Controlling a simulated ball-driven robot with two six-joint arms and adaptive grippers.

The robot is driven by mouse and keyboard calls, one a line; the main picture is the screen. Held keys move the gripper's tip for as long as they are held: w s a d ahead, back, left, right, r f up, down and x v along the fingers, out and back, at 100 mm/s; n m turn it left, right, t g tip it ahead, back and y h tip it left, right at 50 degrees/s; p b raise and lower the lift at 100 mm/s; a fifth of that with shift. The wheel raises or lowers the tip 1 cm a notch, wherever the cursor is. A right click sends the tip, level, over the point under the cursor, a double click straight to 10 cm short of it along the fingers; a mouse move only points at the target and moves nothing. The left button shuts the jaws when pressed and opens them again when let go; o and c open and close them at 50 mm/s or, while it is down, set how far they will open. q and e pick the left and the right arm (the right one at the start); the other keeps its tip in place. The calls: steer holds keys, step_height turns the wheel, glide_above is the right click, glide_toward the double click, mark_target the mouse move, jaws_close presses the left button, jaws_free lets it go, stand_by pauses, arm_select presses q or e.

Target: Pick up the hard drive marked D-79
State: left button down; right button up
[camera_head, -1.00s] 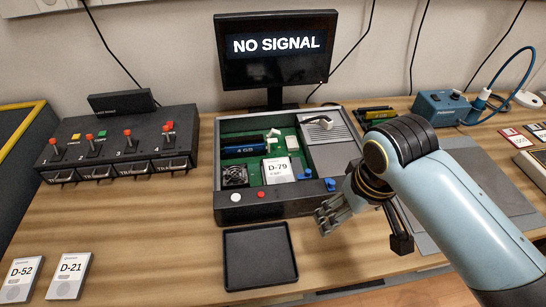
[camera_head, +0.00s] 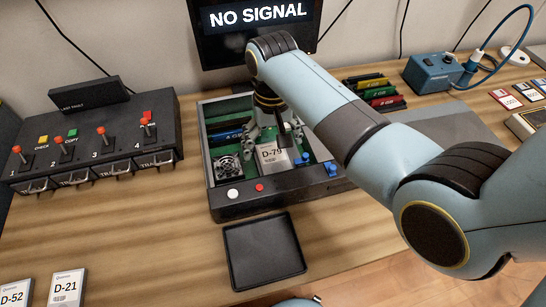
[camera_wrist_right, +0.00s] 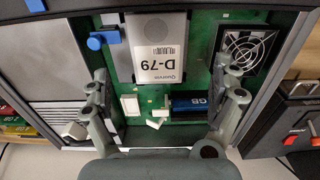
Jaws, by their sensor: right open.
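The hard drive marked D-79 (camera_head: 272,158) lies in the open computer case (camera_head: 240,205), on the green board between the fan and the blue clips. It also shows in the right wrist view (camera_wrist_right: 158,48), label upside down. My right gripper (camera_head: 268,138) is above the case, at the drive's far end in the head view. In the right wrist view my right gripper (camera_wrist_right: 165,85) is open and empty, its fingers spread on either side of the drive's line, apart from it. The left gripper does not show.
A black tray (camera_head: 262,250) stands in front of the case. Drives D-21 (camera_head: 67,288) and D-52 (camera_head: 14,292) lie at the front left. A lever box (camera_head: 90,140) is left of the case; a monitor (camera_head: 258,20) stands behind.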

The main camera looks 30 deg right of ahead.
mark_target(274, 159)
steer(key=f, duration=0.5)
steer(key=shift+s+d, duration=0.1)
steer(key=shift+s, duration=0.15)
steer(key=shift+r, duration=0.1)
steer(key=c, duration=1.4)
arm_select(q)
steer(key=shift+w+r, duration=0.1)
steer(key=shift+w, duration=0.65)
arm_select(e)
steer(key=shift+c, duration=0.3)
steer(key=shift+r, duration=0.15)
